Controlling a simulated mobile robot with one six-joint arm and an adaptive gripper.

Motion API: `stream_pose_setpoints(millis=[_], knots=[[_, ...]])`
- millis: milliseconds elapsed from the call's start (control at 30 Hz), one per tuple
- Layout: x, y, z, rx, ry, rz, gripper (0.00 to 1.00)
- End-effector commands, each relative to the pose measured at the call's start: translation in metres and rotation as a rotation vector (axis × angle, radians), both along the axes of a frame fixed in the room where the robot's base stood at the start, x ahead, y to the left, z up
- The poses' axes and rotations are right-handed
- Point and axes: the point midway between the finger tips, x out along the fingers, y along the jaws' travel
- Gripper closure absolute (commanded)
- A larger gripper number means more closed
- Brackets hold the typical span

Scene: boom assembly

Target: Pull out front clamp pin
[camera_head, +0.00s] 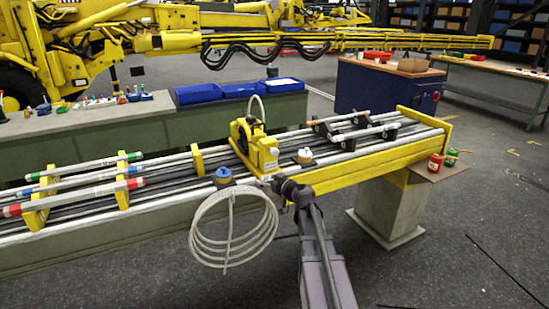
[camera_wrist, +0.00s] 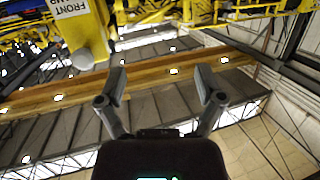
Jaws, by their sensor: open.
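My gripper (camera_wrist: 160,78) is open in the wrist view, with its two grey fingers apart and nothing between them. A yellow part with a label (camera_wrist: 72,8) reading "FRONT" and a partly cut-off second word is at the upper left there, beyond the left finger. A pale rounded end (camera_wrist: 83,59) sticks down below that label; I cannot tell if it is the clamp pin. In the head view, my gripper end (camera_head: 287,187) is at the boom's near side, just below a yellow clamp unit (camera_head: 257,148). The fingers are not clear there.
A coiled clear hose (camera_head: 232,262) hangs on the boom's near side. A blue-topped knob (camera_head: 223,175) and a pale knob (camera_head: 305,155) stand on the boom (camera_head: 370,165). Red and green cans (camera_head: 436,163) sit at its right end. The floor (camera_head: 440,250) at right is mostly clear.

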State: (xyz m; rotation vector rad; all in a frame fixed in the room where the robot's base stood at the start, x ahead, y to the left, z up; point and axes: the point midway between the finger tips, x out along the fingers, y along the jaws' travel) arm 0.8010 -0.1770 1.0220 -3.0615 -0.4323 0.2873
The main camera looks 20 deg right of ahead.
Motion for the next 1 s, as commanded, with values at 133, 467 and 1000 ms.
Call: stream_pose_setpoints(millis=[133,467,1000], knots=[[0.013,-0.058,0.009,-0.015,-0.112,-0.130,0.13],[0.015,-0.105,0.019,-0.034,-0.187,-0.250,0.13],[0.024,-0.104,0.019,-0.034,-0.186,-0.247,0.13]])
